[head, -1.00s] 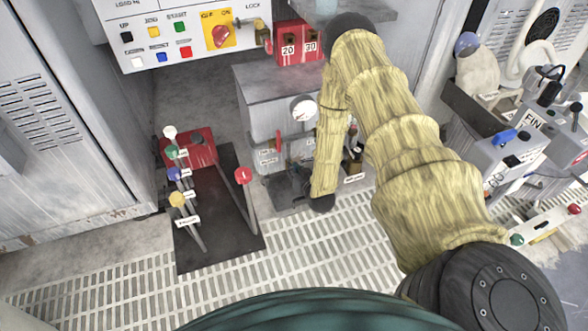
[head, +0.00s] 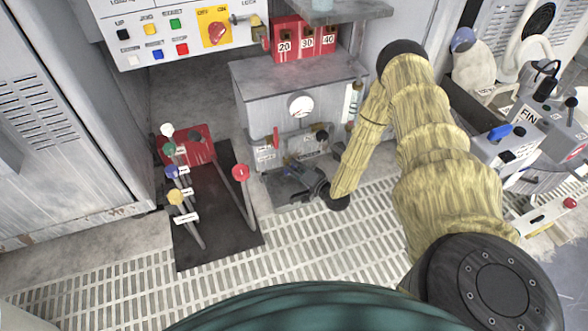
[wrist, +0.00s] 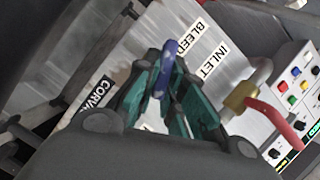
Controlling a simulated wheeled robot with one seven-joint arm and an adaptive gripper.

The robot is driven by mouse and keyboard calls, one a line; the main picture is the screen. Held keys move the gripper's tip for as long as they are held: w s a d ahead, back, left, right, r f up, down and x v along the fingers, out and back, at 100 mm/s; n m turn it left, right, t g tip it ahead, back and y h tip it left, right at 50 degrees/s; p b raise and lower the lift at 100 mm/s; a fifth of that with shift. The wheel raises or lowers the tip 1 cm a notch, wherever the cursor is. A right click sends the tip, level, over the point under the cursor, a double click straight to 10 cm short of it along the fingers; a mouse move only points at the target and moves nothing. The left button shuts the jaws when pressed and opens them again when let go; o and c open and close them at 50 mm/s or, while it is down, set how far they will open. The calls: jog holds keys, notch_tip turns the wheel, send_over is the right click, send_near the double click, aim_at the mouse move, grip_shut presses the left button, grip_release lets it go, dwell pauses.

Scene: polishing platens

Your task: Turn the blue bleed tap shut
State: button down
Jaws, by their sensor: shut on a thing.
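The blue bleed tap (wrist: 167,66) shows in the wrist view as a blue lever beside the BLEED label (wrist: 188,41). My gripper (wrist: 168,88) is closed around it, with green-padded fingers on both sides of the lever. The lower part of the tap is hidden between the fingers. In the head view my gripper (head: 298,172) is low at the front of the grey cabinet (head: 270,105), under a round gauge. The blue lever is too small to make out clearly there.
A red-handled tap (wrist: 273,120) on a brass valve sits close right of my gripper, near the INLET label (wrist: 221,63). Floor levers with coloured knobs (head: 241,172) stand to the left in the head view. A grey shelf (head: 335,10) overhangs above.

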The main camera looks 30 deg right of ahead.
jog(key=shift+s+d+f+m+t+y+b, duration=0.15)
jog(key=shift+f+m+t+b, duration=0.2)
jog(key=shift+m, duration=0.35)
jog(key=shift+w+a+m+t+y+b, duration=0.15)
jog(key=shift+m+b, duration=0.3)
jog(key=shift+m, duration=0.25)
jog(key=shift+s+d, duration=0.1)
jog(key=c, duration=1.5)
grip_release()
jog(key=shift+r, duration=0.1)
jog(key=s, duration=0.4)
jog(key=s+d, duration=0.1)
jog(key=s, duration=0.6)
jog(key=shift+s+d+r, duration=0.25)
jog(key=shift+s+d, duration=0.15)
